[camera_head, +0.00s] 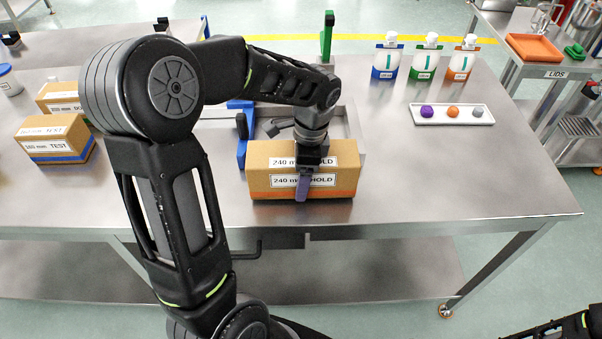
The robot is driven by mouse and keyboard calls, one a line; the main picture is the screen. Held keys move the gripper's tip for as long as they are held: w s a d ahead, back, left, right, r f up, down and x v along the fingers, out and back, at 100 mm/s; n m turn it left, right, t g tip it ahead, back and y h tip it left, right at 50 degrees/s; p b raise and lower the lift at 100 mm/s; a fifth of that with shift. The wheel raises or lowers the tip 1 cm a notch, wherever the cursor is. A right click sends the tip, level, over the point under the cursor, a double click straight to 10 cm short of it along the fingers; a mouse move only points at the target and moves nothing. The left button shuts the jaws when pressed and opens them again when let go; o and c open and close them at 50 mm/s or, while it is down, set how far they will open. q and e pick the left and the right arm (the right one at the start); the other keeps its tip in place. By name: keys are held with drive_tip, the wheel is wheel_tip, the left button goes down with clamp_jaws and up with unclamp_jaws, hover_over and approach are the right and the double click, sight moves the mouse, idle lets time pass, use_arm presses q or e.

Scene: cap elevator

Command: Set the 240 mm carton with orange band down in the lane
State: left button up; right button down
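The 240 mm carton (262,182), brown with an orange band and white HOLD labels, is upright near the table's front edge, at the near end of the lane. Whether its underside touches the surface is unclear. My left gripper (305,172) reaches down over it, one purple finger against its front face. The other finger is hidden, but the gripper looks closed across the carton. The lane, with a blue guide (242,140) at left and a grey rail (354,125) at right, is partly hidden by my arm and the carton. My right gripper is out of view.
A green post (327,38) rises behind the lane. Right of it are white pouches (425,65) and a white tray (452,122) of coloured caps. The table's front right is clear.

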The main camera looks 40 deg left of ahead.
use_arm(q)
drive_tip(key=shift+f+b, duration=0.45)
drive_tip(key=shift+f, duration=0.1)
drive_tip(key=o, duration=2.1)
drive_tip(key=r, duration=0.7)
drive_tip(key=shift+w+d+r+b, duration=0.3)
drive_tip(key=shift+d+r+b, duration=0.05)
drive_tip(key=shift+d+r, duration=0.05)
